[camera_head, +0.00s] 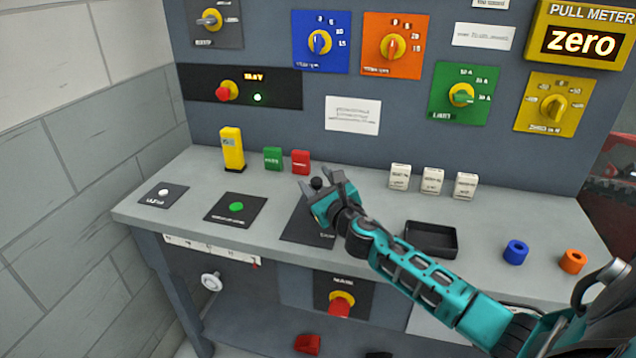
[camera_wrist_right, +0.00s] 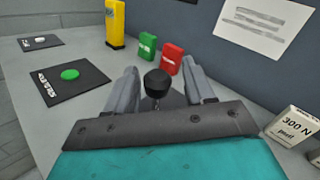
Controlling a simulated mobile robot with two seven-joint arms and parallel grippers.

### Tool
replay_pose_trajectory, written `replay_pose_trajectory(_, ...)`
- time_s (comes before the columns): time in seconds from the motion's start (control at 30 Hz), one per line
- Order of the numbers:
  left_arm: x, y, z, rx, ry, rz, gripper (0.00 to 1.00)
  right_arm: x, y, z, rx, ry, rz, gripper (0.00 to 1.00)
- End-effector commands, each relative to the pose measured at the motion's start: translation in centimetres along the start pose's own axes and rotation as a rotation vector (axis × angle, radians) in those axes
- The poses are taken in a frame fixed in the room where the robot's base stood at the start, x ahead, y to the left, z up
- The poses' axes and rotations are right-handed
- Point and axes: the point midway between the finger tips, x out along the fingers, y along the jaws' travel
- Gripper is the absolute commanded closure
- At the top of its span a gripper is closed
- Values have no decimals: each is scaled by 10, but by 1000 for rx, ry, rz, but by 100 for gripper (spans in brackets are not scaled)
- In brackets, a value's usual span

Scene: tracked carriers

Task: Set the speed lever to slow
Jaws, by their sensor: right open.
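The speed lever appears to be the black round knob (camera_head: 316,184) on a short stem, over a dark plate (camera_head: 296,226) on the bench top. The plate's lettering is mostly hidden by my arm, so I cannot read the lever's setting. My right gripper (camera_head: 319,181) is open, with its two fingers on either side of the knob. In the right wrist view the knob (camera_wrist_right: 157,80) stands between the grey fingers, with a gap visible on both sides. My left gripper is not in view.
Behind the lever stand a green block (camera_head: 272,158), a red block (camera_head: 300,161) and a yellow block (camera_head: 232,149). A green button (camera_head: 236,206) lies left. A black tray (camera_head: 431,238) and white blocks (camera_head: 432,181) are to the right. The panel rises behind.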

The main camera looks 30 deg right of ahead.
Motion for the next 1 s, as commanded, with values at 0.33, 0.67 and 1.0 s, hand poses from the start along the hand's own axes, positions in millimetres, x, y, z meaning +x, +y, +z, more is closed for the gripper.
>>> replay_pose_trajectory(0.33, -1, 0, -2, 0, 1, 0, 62, -32, 2, -1, 1, 2, 5, 47)
replay_pose_trajectory(0.67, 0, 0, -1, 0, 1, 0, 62, -93, 1, -2, 0, 3, 2, 47)
replay_pose_trajectory(1.0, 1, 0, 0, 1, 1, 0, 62, -126, -1, -1, -1, 1, -1, 47)
